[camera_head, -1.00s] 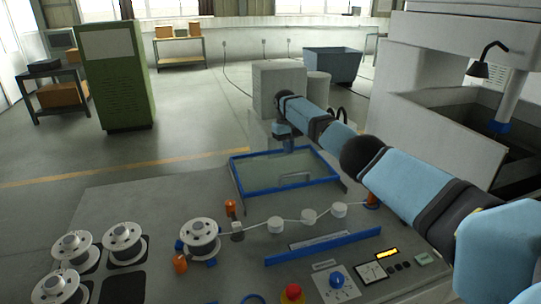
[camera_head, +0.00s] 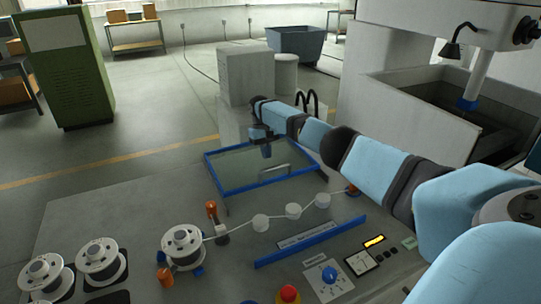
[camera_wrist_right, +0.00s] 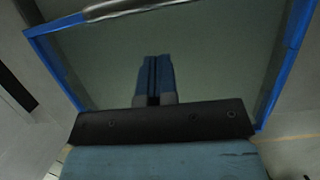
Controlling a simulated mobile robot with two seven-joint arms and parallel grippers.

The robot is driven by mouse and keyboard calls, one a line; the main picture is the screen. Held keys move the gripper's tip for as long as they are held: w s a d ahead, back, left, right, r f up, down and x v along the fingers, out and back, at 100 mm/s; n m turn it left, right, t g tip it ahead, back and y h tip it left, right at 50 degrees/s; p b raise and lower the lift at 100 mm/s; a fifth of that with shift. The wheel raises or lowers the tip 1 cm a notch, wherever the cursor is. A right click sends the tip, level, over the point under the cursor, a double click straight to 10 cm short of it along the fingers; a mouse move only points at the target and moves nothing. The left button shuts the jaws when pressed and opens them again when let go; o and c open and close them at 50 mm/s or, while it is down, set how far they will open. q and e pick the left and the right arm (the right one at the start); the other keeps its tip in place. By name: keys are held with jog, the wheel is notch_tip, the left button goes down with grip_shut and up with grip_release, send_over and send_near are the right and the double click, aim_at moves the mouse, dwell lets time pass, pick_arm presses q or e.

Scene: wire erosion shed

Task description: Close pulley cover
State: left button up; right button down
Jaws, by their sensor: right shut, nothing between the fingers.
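The pulley cover (camera_head: 213,177) is a clear panel in a blue frame with a pale handle (camera_head: 275,173) near its front edge. It stands raised at the back of the grey worktable, behind the pulleys; its exact tilt is hard to tell. Three white pulleys (camera_head: 293,211) with a wire run across them lie uncovered in front of it. My right gripper (camera_head: 266,152) is shut and empty, pointing down behind the panel or over its far part. In the right wrist view, its fingers (camera_wrist_right: 155,78) show against the panel, inside the blue frame (camera_wrist_right: 292,55). Contact cannot be told. My left gripper is not in view.
Wire spools (camera_head: 183,243) stand at the left of the worktable (camera_head: 110,215). A blue strip (camera_head: 310,242), a red button (camera_head: 288,294) and a control panel (camera_head: 335,279) lie in front of the pulleys. A machine basin (camera_head: 405,115) stands to the right.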

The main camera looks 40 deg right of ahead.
aim_at(271, 175)
jog(key=s, duration=0.1)
jog(key=s+p, duration=0.1)
jog(key=shift+s+a, duration=0.25)
jog(key=shift+s, duration=0.05)
jog(key=shift+s+a+f+p, duration=0.15)
jog(key=shift+s+a+p, duration=0.1)
jog(key=shift+s+p, duration=0.15)
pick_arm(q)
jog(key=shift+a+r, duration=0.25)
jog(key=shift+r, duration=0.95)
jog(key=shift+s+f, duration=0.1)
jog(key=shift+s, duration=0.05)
pick_arm(e)
jog(key=shift+s, duration=0.1)
